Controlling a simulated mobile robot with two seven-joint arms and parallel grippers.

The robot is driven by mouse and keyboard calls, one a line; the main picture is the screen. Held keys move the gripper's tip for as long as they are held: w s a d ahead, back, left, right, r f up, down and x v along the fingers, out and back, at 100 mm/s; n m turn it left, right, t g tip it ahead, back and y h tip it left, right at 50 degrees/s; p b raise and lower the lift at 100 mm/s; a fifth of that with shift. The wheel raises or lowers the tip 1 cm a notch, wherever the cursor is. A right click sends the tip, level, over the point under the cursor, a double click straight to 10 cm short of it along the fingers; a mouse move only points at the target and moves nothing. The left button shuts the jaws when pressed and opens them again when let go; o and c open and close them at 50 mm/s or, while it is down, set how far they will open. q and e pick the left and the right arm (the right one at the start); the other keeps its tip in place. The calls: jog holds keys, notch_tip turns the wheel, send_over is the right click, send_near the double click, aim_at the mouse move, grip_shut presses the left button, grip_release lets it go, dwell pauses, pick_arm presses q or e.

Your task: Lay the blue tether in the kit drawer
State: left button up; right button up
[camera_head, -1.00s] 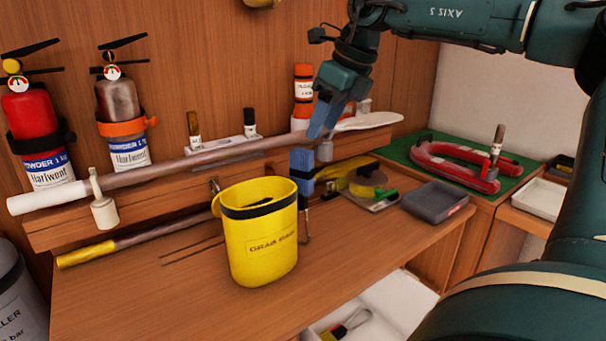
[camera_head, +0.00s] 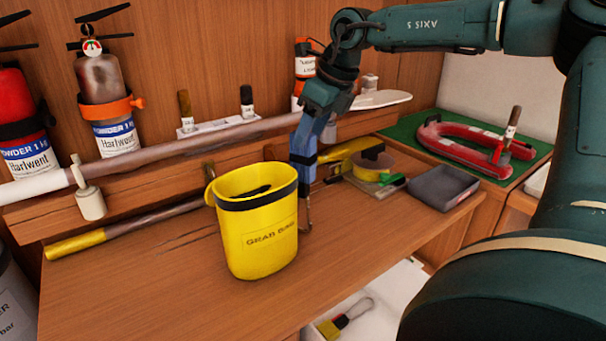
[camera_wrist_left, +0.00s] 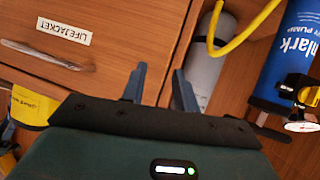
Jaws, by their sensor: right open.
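The blue tether (camera_head: 302,168) is a folded blue bundle with a dark band, upright behind the grab bag, with a metal hook at its lower end. My right gripper (camera_head: 303,148) is open and comes down from above onto the tether's top; whether its fingers straddle the tether is hard to tell, as both are blue. An open drawer (camera_head: 395,297) with a pale inside, likely the kit drawer, shows below the bench's front edge. My left gripper (camera_wrist_left: 158,88) is open and empty in the left wrist view, in front of a shut drawer labelled LIFEJACKET (camera_wrist_left: 100,50).
The yellow grab bag (camera_head: 262,240) stands just in front of the tether. A long pole (camera_head: 170,160) lies along the back ledge. A grey tray (camera_head: 443,187) and a yellow tape roll (camera_head: 368,172) lie to the right. A yellow-and-black item (camera_head: 340,322) lies in the open drawer.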

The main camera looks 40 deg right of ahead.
jog(key=x, duration=0.5)
jog(key=shift+p, duration=0.3)
jog(key=shift+c, duration=0.3)
grip_shut()
